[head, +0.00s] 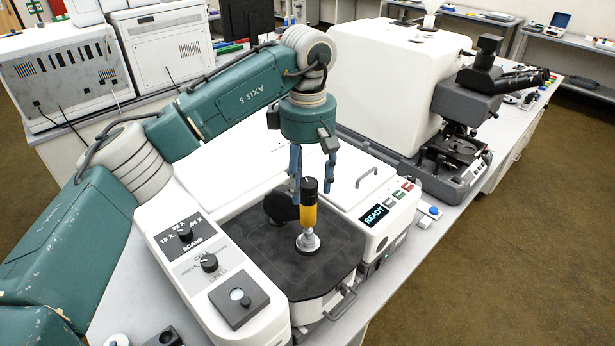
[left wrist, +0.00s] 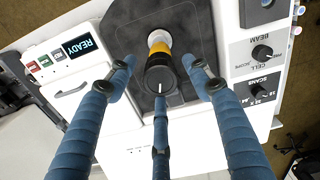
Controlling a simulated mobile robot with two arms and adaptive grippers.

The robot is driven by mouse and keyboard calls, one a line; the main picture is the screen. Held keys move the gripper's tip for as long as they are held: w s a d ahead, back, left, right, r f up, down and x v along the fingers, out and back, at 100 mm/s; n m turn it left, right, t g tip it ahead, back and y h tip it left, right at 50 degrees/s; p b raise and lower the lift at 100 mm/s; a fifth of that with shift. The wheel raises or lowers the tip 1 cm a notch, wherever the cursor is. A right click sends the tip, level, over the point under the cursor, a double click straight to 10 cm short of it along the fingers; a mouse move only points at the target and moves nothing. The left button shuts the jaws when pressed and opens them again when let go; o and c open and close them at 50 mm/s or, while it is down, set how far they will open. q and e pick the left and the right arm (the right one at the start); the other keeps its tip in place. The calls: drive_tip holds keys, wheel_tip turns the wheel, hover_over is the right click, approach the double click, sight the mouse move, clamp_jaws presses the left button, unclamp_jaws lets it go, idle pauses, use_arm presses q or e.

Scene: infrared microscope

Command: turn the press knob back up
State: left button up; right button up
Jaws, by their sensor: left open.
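The press knob (head: 310,186) is a black cap on top of a yellow press body (head: 309,216), which stands upright on a round silver base on the dark sample deck (head: 338,240). In the left wrist view the knob (left wrist: 160,77) shows end-on, with a white mark on its face pointing toward the picture's bottom. My left gripper (head: 313,178) points down over the knob, its blue fingers spread. In the left wrist view the fingers of the gripper (left wrist: 161,72) stand around the knob, with gaps visible at both sides. Contact of the third finger with the knob cannot be told.
A control panel with scan and cell knobs (head: 208,263) lies left of the deck. A white housing with a READY display (head: 374,216) and a handle is at the right. A microscope (head: 460,140) stands behind on the bench.

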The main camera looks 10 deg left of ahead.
use_arm(q)
drive_tip(key=shift+d+f, duration=0.1)
drive_tip(key=shift+s, duration=0.15)
drive_tip(key=c, duration=0.9)
drive_tip(key=shift+c, duration=1.2)
use_arm(e)
drive_tip(key=shift+s+a, duration=0.1)
drive_tip(key=shift+s, duration=0.15)
use_arm(q)
drive_tip(key=shift+n+b, duration=0.3)
drive_tip(key=shift+n, duration=0.1)
use_arm(e)
drive_tip(key=shift+s+f, duration=0.15)
drive_tip(key=shift+f, duration=0.1)
